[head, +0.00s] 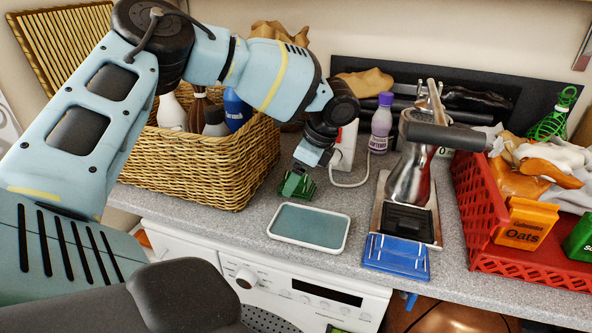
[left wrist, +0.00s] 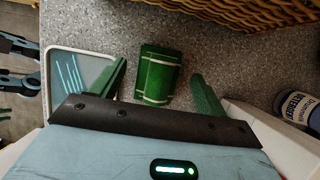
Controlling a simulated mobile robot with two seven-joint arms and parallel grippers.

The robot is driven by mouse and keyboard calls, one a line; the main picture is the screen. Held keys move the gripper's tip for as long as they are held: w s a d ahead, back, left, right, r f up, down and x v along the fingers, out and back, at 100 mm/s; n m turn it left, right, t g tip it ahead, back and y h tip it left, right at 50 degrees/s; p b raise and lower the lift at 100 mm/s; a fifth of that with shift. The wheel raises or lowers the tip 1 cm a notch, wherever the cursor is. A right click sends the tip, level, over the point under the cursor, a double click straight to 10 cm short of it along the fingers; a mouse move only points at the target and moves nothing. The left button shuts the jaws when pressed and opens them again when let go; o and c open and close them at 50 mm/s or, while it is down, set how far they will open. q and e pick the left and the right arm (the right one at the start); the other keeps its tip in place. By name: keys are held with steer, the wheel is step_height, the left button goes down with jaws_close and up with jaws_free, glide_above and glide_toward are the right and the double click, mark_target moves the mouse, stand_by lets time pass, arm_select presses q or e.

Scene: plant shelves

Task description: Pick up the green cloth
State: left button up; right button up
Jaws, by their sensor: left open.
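A green rolled cloth (left wrist: 158,78) with white bands lies on the grey speckled counter in the left wrist view. My left gripper (left wrist: 160,72) is open, with one green finger on each side of the cloth and a gap to each. In the head view my left gripper (head: 297,186) hangs low over the counter, between the wicker basket and the tray. There its green fingers and the green cloth are hard to tell apart.
A white-rimmed tray (head: 310,226) lies close in front of the gripper. A wicker basket (head: 215,170) of bottles stands left. A purple-capped bottle (head: 380,125), a metal appliance (head: 408,178) and a red crate (head: 480,215) stand right. Bare counter lies between tray and basket.

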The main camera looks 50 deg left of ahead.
arm_select(q)
steer(key=shift+s+f, duration=0.1)
steer(key=shift+f, duration=0.15)
steer(key=shift+c, duration=0.4)
steer(key=c, duration=1)
steer(key=shift+r, duration=0.1)
step_height(320, 180, up, 10)
steer(key=shift+f, duration=0.1)
